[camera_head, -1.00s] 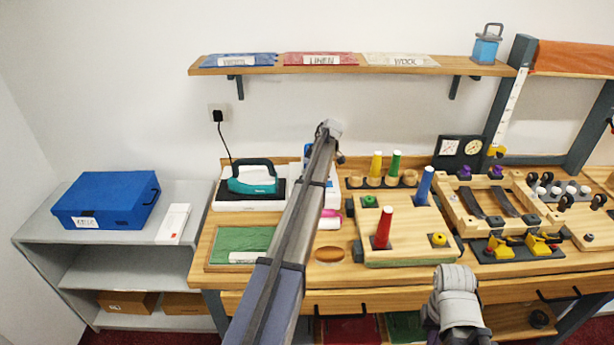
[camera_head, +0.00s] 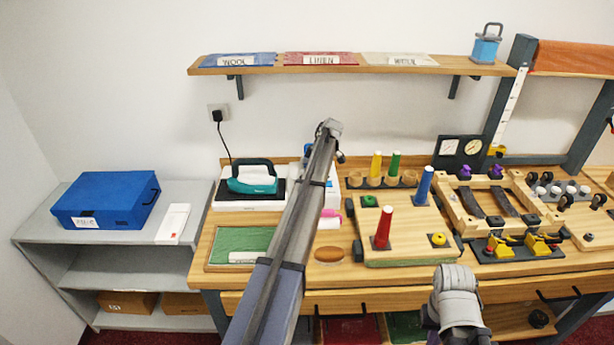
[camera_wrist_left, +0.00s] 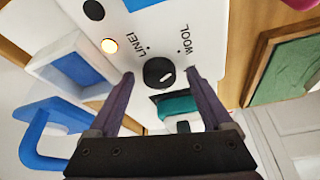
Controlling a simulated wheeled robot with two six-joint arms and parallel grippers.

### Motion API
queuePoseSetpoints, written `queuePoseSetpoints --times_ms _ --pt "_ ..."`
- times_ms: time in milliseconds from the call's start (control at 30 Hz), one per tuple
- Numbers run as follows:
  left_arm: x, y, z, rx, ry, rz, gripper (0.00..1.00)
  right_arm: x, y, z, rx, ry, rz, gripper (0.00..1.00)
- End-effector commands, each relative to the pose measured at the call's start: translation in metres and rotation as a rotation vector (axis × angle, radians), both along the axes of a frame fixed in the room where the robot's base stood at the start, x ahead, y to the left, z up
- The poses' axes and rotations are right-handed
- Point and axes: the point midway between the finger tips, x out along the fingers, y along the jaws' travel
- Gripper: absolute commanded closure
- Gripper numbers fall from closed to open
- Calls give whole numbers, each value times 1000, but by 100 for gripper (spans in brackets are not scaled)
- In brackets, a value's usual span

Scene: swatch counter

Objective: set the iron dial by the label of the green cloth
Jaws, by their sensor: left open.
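The iron dial (camera_wrist_left: 158,72) is a round black knob with a white pointer on a white panel in the left wrist view. In the head view my left arm hides the dial. The green cloth (camera_head: 245,238) lies in a wooden frame at the counter's left. Its white label (camera_head: 245,258) is too small to read.
A teal iron (camera_head: 252,181) stands left of my left arm. Blue, red and pale cloths lie on the wall shelf (camera_head: 440,68). A blue box (camera_head: 108,195) is left.

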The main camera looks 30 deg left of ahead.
Motion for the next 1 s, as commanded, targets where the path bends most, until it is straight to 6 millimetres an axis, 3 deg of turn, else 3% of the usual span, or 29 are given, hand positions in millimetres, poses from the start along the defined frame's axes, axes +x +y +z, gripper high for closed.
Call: queuePoseSetpoints --times_ms 367,800,1000 --pt "1 -3 11 1 -1 0 17 0 0 11 0 0 0 100" --pt "7 -23 65 0 -1 -1 17 0 0 65 0 0 1 100" --pt "8 -28 73 0 0 0 17 0 0 73 0 0 2 100"
